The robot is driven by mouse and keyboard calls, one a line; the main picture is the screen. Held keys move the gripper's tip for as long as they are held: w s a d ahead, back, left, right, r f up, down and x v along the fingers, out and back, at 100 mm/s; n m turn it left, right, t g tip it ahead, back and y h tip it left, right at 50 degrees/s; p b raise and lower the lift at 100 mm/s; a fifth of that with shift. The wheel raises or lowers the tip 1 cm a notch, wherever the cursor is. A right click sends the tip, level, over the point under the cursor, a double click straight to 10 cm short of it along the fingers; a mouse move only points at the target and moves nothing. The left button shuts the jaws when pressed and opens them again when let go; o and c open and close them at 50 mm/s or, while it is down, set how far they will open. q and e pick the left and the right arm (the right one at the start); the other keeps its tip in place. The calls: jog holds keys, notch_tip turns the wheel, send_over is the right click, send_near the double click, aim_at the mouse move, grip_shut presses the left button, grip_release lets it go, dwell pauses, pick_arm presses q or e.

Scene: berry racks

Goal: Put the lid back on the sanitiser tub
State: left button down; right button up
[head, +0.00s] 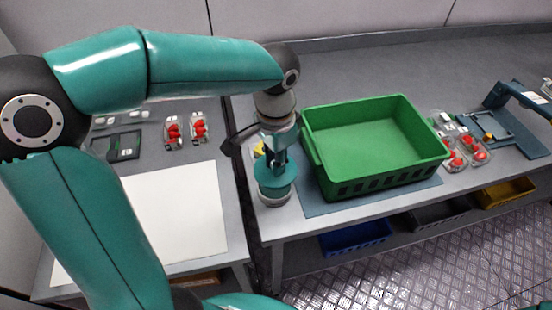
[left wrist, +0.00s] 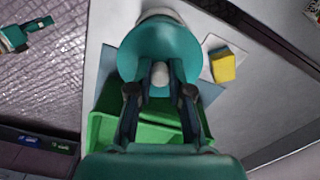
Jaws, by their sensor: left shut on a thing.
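My left gripper (head: 277,150) is shut on the knob (left wrist: 160,73) of the round teal lid (left wrist: 160,45). In the head view the lid (head: 274,170) is directly over the sanitiser tub (head: 275,199), a low round pale tub near the front left corner of the right-hand table. The lid hides most of the tub. In the left wrist view only a pale strip of the tub (left wrist: 160,13) shows beyond the lid's far edge. I cannot tell whether lid and tub touch. My right gripper is not in view.
A large green crate (head: 316,178) stands on a blue-grey mat just right of the tub. A yellow block (left wrist: 223,67) lies close by the tub. Punnets of red berries (head: 470,148) and a blue device (head: 515,100) are farther right.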

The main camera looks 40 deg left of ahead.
pick_arm(q)
jog(key=shift+f+b, duration=1.7)
jog(key=shift+f, duration=0.85)
jog(key=shift+f, duration=0.1)
dwell(0.7)
jog(key=c, duration=0.5)
grip_release()
